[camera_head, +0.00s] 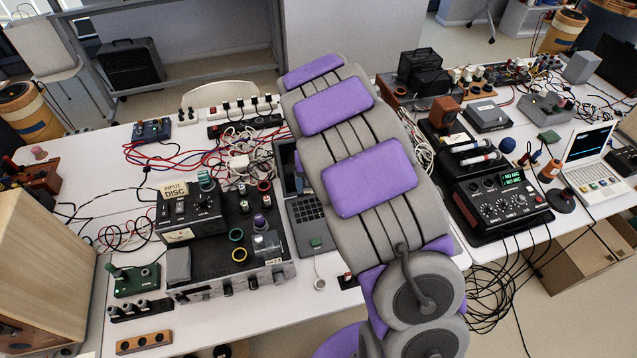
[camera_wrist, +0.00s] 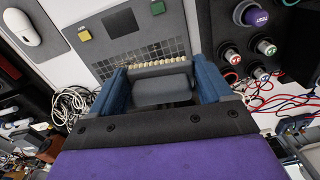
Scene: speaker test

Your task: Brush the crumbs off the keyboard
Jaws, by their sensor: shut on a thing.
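The dark keyboard (camera_head: 308,212) belongs to an open grey laptop on the white table, partly hidden behind my arm in the head view. In the wrist view the keys (camera_wrist: 150,53) lie just beyond my gripper, with the dark touchpad (camera_wrist: 120,22) above them. My gripper (camera_wrist: 163,82) has blue fingers shut on a dark grey brush (camera_wrist: 160,92) with a row of pale bristle tufts along its far edge. The tufts overlap the keyboard's near edge in the picture; I cannot tell whether they touch it. My gripper is hidden in the head view. I cannot make out crumbs.
A mixer box with knobs (camera_head: 230,262) stands close to the laptop's left. Red and blue cables (camera_head: 190,150) tangle behind it. A wooden speaker (camera_head: 40,270) fills the left edge.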

